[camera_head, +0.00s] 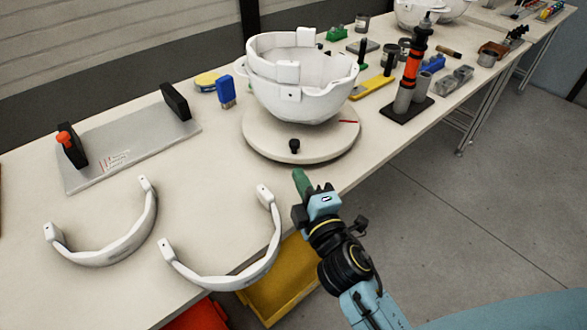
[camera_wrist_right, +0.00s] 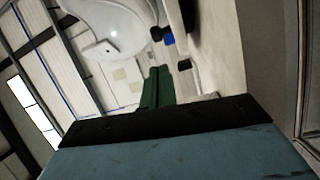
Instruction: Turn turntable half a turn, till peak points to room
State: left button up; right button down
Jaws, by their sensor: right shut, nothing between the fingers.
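The turntable (camera_head: 255,142) is a round off-white disc near the bench's front edge. It has a black knob (camera_head: 294,146) on its near side and a red mark (camera_head: 348,121) at its right rim. A white helmet shell (camera_head: 305,100) sits on it, open side up; I cannot tell which part is its peak. My right gripper (camera_head: 299,178), with green fingers, is shut and empty in front of the turntable, apart from it and near the knob. The green fingers (camera_wrist_right: 157,88) also show in the right wrist view, below the white shell (camera_wrist_right: 108,30). My left gripper is out of view.
Two white curved bands (camera_head: 128,238) (camera_head: 245,275) lie on the bench front left. A grey plate with black end blocks (camera_head: 130,143) lies behind them. A blue-topped brush (camera_head: 226,92) stands left of the shell. An orange-black tool (camera_head: 413,68) stands at right. Yellow and red bins sit below the bench.

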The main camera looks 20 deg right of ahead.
jog(key=w, duration=0.9)
jog(key=shift+r, duration=0.25)
jog(key=shift+s, duration=0.1)
